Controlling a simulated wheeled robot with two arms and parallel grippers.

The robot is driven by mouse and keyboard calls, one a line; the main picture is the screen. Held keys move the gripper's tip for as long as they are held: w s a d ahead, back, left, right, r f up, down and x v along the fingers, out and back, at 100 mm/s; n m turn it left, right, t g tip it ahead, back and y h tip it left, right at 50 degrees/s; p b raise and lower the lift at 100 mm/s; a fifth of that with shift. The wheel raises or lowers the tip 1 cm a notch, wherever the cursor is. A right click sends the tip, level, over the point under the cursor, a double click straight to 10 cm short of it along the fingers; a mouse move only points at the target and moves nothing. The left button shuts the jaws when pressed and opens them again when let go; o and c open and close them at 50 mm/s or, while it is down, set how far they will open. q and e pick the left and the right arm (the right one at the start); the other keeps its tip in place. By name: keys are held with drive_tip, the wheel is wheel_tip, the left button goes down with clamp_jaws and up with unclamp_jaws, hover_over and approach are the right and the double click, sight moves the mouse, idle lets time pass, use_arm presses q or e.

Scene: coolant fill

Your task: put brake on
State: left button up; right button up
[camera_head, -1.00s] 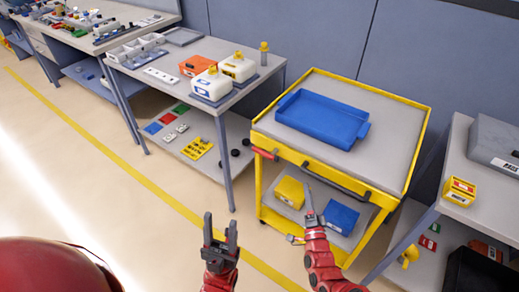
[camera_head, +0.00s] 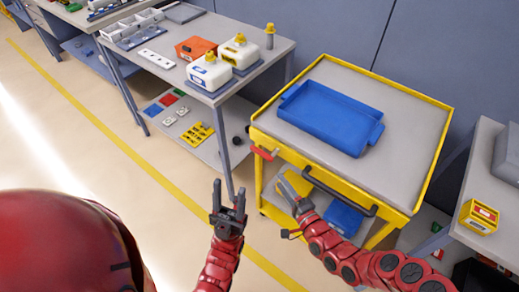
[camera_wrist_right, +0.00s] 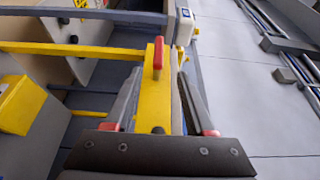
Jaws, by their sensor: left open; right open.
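A yellow cart (camera_head: 440,130) with a grey top stands right of the middle in the head view. A red lever (camera_head: 264,153), which looks like the brake, sits at its left front corner. The lever also shows in the right wrist view (camera_wrist_right: 158,55), standing above a yellow cart rail. My right gripper (camera_head: 284,181) is open and empty, below and right of the lever. In the wrist view its fingers (camera_wrist_right: 158,92) are spread on either side of the yellow part, with the lever beyond them. My left gripper (camera_head: 229,195) is open and empty, left of the cart.
A blue tray (camera_head: 325,118) lies on the cart top; a dark handle bar (camera_head: 340,192) runs along its front. A workbench (camera_head: 262,52) with white jugs (camera_head: 209,72) stands left. Another bench (camera_head: 480,160) with a yellow box (camera_head: 478,217) is close on the right.

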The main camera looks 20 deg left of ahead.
drive_tip(key=b, duration=0.5)
approach(261, 156)
drive_tip(key=x, duration=0.3)
drive_tip(key=b+x, duration=0.1)
drive_tip(key=x, duration=0.6)
drive_tip(key=shift+w+a+r, duration=0.1)
drive_tip(key=shift+w+a, duration=0.2)
drive_tip(key=shift+w+a+b, duration=0.35)
drive_tip(key=shift+w+a, duration=0.15)
clamp_jaws()
idle(0.4)
